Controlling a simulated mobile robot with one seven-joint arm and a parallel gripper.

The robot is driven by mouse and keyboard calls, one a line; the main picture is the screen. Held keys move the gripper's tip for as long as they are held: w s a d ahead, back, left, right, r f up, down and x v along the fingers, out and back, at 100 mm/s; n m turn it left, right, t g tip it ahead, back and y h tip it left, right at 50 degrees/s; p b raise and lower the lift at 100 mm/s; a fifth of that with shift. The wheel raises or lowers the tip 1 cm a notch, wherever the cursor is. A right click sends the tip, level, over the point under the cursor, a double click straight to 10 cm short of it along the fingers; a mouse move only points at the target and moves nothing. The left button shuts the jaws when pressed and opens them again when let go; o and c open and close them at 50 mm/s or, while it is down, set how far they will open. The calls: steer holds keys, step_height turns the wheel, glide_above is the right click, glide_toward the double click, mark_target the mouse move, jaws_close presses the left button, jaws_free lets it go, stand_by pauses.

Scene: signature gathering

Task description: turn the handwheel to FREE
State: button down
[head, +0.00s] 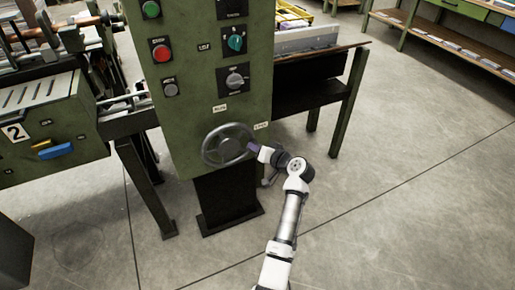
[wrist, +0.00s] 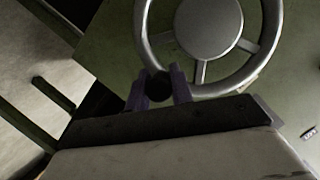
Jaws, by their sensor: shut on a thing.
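The handwheel (head: 232,147) is a grey metal wheel with a round hub and spokes, low on the front of the green machine cabinet. It also shows large in the wrist view (wrist: 208,28). My gripper (head: 256,148) is at the right side of the wheel's rim. In the wrist view, the purple fingers of my gripper (wrist: 159,88) are shut on a dark round knob (wrist: 158,87) at the rim. Small white labels sit above the wheel (head: 220,108) and to its upper right (head: 261,126); their words are too small to read surely.
The green cabinet (head: 185,125) carries a red button (head: 161,53), a green button (head: 151,9) and rotary switches above the wheel. A bench leg (head: 348,105) stands to the right. The grey floor (head: 400,200) at the right is clear.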

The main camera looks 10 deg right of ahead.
steer(key=shift+f, duration=0.15)
steer(key=c, duration=1.2)
jaws_free()
steer(key=shift+c, duration=0.2)
steer(key=b+v, duration=0.1)
steer(key=v, duration=1.3)
